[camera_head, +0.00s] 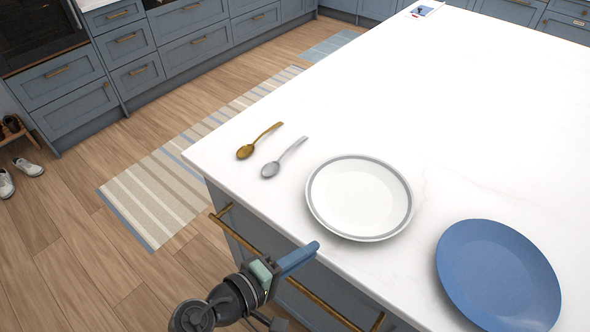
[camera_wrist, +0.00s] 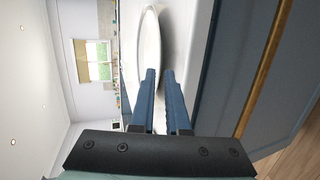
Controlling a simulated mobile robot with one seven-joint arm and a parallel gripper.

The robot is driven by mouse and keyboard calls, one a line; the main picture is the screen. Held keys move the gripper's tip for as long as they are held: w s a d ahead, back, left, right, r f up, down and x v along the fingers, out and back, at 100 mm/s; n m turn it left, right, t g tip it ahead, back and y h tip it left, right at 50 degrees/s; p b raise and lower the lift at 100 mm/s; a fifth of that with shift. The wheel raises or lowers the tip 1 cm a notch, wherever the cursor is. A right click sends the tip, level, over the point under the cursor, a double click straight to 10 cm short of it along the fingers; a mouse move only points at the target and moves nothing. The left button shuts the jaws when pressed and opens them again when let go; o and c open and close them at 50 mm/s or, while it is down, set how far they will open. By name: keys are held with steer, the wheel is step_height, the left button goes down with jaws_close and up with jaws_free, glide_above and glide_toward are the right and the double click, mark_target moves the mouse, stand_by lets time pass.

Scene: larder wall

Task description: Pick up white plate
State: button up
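The white plate (camera_head: 360,197) with a grey rim lies flat on the white island top, near its front edge. It also shows edge-on in the wrist view (camera_wrist: 148,45), beyond my fingertips. My gripper (camera_head: 314,248) is at the island's front edge, below and left of the plate in the head view, and apart from it. In the wrist view my gripper's two blue fingers (camera_wrist: 160,72) stand a little apart with nothing held between them.
A blue plate (camera_head: 498,275) lies right of the white plate. A gold spoon (camera_head: 259,141) and a silver spoon (camera_head: 284,157) lie to its left. The island's front has a brass handle (camera_head: 325,305) near my arm.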

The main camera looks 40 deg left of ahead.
mark_target(347, 238)
steer(key=s+n, duration=0.1)
steer(key=s+p, duration=0.1)
steer(key=s+n+p, duration=0.1)
steer(key=s, duration=0.1)
steer(key=shift+d+r+n+h, duration=0.3)
steer(key=shift+r, duration=0.05)
steer(key=x, duration=0.6)
steer(key=p+x, duration=0.1)
steer(key=x, duration=0.6)
steer(key=shift+w+r, duration=0.1)
steer(key=shift+r, duration=0.15)
jaws_close()
